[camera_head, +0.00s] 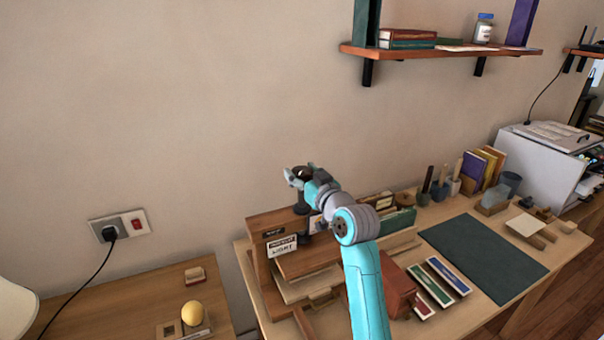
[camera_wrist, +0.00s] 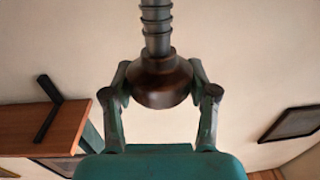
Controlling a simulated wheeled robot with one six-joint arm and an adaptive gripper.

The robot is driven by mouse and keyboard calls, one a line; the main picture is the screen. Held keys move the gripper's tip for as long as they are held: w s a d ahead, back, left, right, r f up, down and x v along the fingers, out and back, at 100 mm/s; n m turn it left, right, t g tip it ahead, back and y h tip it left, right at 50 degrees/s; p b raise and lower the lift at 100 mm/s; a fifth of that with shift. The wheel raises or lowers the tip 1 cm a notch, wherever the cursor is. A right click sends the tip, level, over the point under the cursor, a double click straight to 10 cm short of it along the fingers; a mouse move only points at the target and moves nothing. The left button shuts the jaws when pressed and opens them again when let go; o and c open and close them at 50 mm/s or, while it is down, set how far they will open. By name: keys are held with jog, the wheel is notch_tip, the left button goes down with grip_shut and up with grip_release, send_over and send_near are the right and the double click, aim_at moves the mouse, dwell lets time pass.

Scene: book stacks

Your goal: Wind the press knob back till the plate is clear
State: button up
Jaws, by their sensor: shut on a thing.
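The wooden press (camera_head: 270,222) stands at the left end of the desk, with small signs on its front. A brown board that looks like its plate (camera_head: 308,260) lies low in the frame; the gap under it is hard to judge. My gripper (camera_head: 300,176) is above the press, shut on the dark knob (camera_head: 303,171). In the wrist view, the round brown knob (camera_wrist: 162,88) sits between the two fingers of my gripper (camera_wrist: 160,76). A grey threaded screw (camera_wrist: 157,28) runs from the knob. My arm hides part of the press.
A wall shelf (camera_head: 440,51) is at upper right. The desk holds a dark mat (camera_head: 484,252), several books (camera_head: 484,168) and a red-brown block (camera_head: 397,288) beside my arm. A side table (camera_head: 130,305) with a yellow ball (camera_head: 192,313) is at left.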

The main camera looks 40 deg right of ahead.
jog(key=n+y, duration=0.2)
jog(key=y, duration=0.2)
jog(key=n+y, duration=0.3)
jog(key=y, duration=0.1)
jog(key=shift+f+n+g+y, duration=0.2)
jog(key=shift+n+g+y, duration=0.3)
jog(key=shift+n+y, duration=0.65)
jog(key=shift+y, duration=0.35)
jog(key=shift+f, duration=0.1)
jog(key=o, duration=1.2)
jog(key=shift+r, duration=0.2)
jog(key=v, duration=1.2)
